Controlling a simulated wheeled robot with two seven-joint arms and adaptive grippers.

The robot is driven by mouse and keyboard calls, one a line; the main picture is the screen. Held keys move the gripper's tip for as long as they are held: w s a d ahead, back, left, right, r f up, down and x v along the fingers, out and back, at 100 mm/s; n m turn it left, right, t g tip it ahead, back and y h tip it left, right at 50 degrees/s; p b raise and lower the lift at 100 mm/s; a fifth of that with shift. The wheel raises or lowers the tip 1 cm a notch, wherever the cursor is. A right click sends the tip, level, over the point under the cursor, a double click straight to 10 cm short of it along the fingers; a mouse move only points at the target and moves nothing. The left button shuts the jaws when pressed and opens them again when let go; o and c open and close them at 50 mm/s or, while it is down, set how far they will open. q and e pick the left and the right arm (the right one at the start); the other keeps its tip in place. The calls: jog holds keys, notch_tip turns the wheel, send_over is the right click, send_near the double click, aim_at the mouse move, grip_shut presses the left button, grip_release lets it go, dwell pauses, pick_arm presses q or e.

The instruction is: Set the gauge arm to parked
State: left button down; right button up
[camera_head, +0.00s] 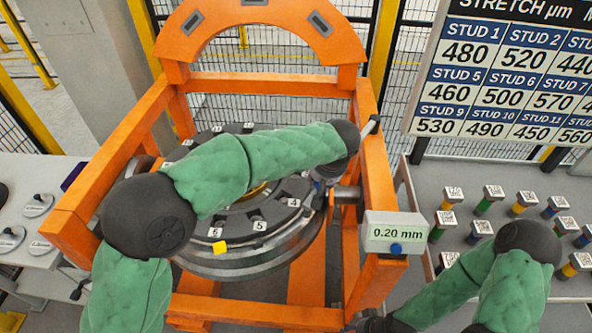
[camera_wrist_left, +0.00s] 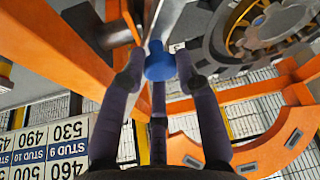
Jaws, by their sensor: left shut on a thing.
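The gauge arm (camera_wrist_left: 156,22) shows in the left wrist view as a pale metal bar with a blue knob (camera_wrist_left: 160,66) at its near end. My left gripper (camera_wrist_left: 160,72) is shut on this knob, with one dark finger on each side. In the head view my left gripper (camera_head: 323,182) is beside the right rim of the wheelset (camera_head: 248,262), mostly hidden under my wrist, and the gauge arm there is largely covered. The readout (camera_head: 397,233) on the orange frame shows 0.20 mm. My right arm is at lower right; its gripper is out of view.
The orange gantry frame (camera_head: 85,205) surrounds the wheelset, with posts close to my left arm. A grey table (camera_head: 485,270) at right carries several coloured studs. A stretch board (camera_head: 510,75) stands behind it. Another table (camera_head: 35,165) is at left.

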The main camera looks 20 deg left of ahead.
pick_arm(q)
jog(key=d+n+g+y+p, duration=0.1)
jog(key=d+n+p, duration=0.3)
jog(key=d, duration=1.6)
jog(key=shift+s+d+r+n+y+p, duration=0.3)
jog(key=shift+d+r+n+y, duration=0.1)
jog(key=shift+n, duration=0.7)
jog(key=c, duration=1.1)
grip_release()
jog(key=shift+d, duration=0.1)
jog(key=shift+o, duration=1)
jog(key=shift+f, duration=0.1)
jog(key=shift+d+f+g, duration=0.1)
jog(key=shift+f+g, duration=0.05)
jog(key=shift+g, duration=0.15)
jog(key=shift+s, duration=0.1)
jog(key=v, duration=1.2)
